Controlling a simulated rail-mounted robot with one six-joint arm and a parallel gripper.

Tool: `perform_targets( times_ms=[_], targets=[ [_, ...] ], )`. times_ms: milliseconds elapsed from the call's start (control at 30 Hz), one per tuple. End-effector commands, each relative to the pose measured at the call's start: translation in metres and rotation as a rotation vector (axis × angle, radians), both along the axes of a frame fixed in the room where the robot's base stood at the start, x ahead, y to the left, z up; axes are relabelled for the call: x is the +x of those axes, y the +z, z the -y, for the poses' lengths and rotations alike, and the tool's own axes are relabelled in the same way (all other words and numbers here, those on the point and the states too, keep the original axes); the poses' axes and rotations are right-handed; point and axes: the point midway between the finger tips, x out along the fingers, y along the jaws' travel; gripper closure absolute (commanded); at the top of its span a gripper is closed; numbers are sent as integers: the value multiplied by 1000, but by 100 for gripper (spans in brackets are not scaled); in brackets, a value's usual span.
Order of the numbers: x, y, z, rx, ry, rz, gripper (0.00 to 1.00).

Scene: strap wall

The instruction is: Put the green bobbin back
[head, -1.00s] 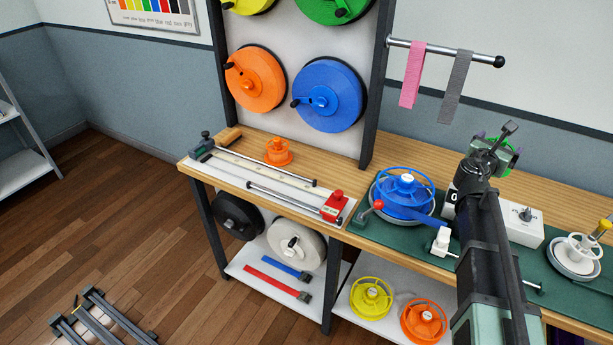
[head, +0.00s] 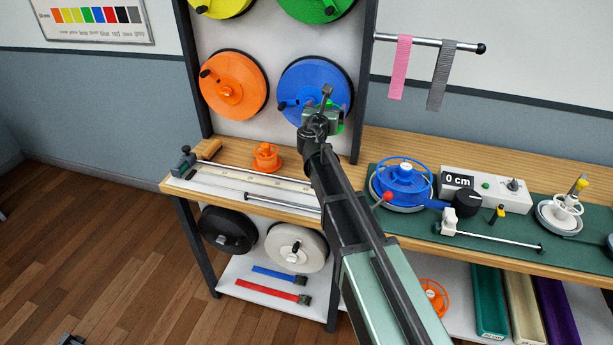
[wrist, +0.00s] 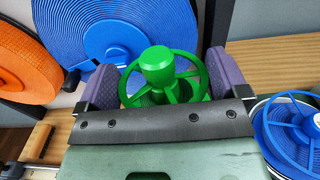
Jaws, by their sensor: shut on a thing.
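The green bobbin (wrist: 165,75) is a spoked wheel with a round knob at its hub. It sits between the purple pads of my gripper (wrist: 160,88), which is shut on it. In the head view, my gripper (head: 322,118) is in front of the lower right of the strap wall, before the big blue reel (head: 318,80). Only a sliver of the green bobbin (head: 340,112) shows there, as my gripper hides most of it. A big green reel (head: 322,6) hangs at the top of the wall.
An orange bobbin (head: 266,157) stands on the bench left of my arm. A blue bobbin (head: 405,175) sits on the turntable at right, beside the 0 cm counter (head: 485,190). Pink (head: 399,68) and grey straps hang from a bar at upper right.

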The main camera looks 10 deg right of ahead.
Motion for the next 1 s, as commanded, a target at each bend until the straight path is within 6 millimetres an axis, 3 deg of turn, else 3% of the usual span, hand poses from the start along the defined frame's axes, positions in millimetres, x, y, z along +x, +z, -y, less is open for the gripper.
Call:
perform_targets(
  times_ms=[167,500,600,767,1000],
  targets=[
    [0,-39,0,0,0,0,34],
    [0,-151,0,0,0,0,34],
    [0,-162,0,0,0,0,34],
    [0,-160,0,0,0,0,34],
    [0,-205,0,0,0,0,34]
  ],
)
